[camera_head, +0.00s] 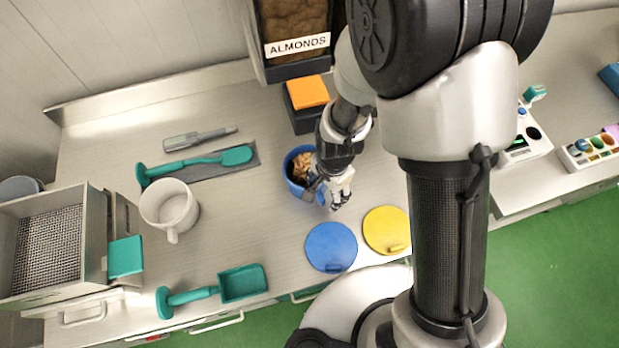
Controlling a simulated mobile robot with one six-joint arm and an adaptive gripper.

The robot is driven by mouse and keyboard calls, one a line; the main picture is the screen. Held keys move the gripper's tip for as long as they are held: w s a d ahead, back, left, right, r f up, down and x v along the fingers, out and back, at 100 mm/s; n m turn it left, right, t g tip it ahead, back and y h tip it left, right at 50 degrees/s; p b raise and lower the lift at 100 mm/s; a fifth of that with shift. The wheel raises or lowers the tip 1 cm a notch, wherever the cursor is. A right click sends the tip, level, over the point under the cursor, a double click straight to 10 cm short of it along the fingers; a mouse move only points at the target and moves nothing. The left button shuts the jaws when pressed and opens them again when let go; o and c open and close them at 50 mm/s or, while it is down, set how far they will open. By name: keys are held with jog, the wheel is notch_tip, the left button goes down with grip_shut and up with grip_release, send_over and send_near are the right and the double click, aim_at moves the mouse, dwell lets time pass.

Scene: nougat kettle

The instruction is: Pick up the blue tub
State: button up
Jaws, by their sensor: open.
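The blue tub (292,183) stands on the metal counter (222,240), left of my gripper. Brown pieces that look like nuts show inside it. My gripper (338,203) is open at the tub's right side, and its fingers overlap the tub's right rim in the picture. I cannot tell whether the fingers touch the tub. My gripper and wrist hide the tub's right part.
An almond dispenser (296,43) stands behind, with an orange-topped black box (307,93) below it. Blue (331,247) and yellow (386,230) lids lie in front.

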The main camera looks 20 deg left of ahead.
jog(key=shift+c, duration=0.4)
grip_shut()
dwell(0.4)
